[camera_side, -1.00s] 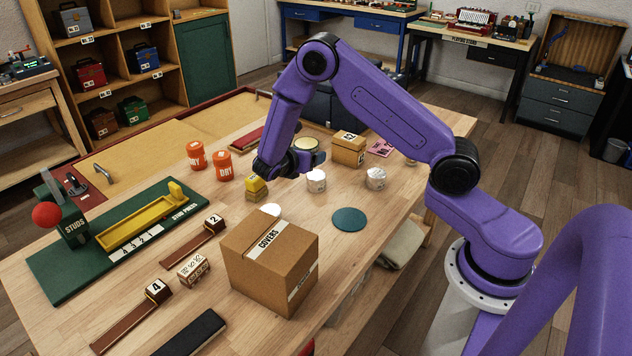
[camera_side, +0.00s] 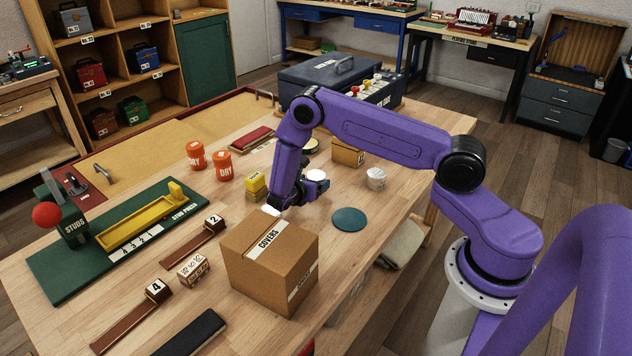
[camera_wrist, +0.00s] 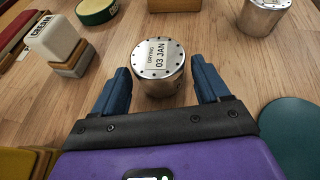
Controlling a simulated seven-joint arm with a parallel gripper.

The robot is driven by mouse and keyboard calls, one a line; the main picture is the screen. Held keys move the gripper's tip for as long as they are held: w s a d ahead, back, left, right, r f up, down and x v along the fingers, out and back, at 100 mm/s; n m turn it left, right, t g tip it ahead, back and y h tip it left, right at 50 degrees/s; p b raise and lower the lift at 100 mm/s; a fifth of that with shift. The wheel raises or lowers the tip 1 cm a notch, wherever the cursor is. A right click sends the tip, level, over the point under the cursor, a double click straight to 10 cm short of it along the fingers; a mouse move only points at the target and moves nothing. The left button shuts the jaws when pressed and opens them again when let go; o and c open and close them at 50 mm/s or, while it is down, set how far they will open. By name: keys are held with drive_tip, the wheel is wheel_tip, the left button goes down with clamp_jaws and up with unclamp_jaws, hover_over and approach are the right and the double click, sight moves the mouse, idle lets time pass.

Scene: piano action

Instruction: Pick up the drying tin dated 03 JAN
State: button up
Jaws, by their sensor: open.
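The drying tin labelled "DRYING 03 JAN" (camera_wrist: 159,62) is a silver cylinder with a ring of rivets on its lid, upright on the table. In the wrist view it sits just ahead of and partly between the two blue fingers of my gripper (camera_wrist: 160,82), with a gap on each side. My gripper is open and empty. In the side view my gripper (camera_side: 303,188) is low over the table, beside the tin (camera_side: 318,175), which it partly hides.
Another silver tin (camera_wrist: 265,12) stands at the upper right, its label not fully readable. A teal disc (camera_wrist: 290,128) lies to the right. A cream-topped block (camera_wrist: 60,44) stands left. The COVERS box (camera_side: 262,265) stands in front of my gripper in the side view.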

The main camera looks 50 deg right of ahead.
drive_tip(key=shift+x, duration=1.55)
drive_tip(key=c, duration=0.8)
drive_tip(key=shift+o, duration=0.2)
drive_tip(key=shift+r, duration=0.1)
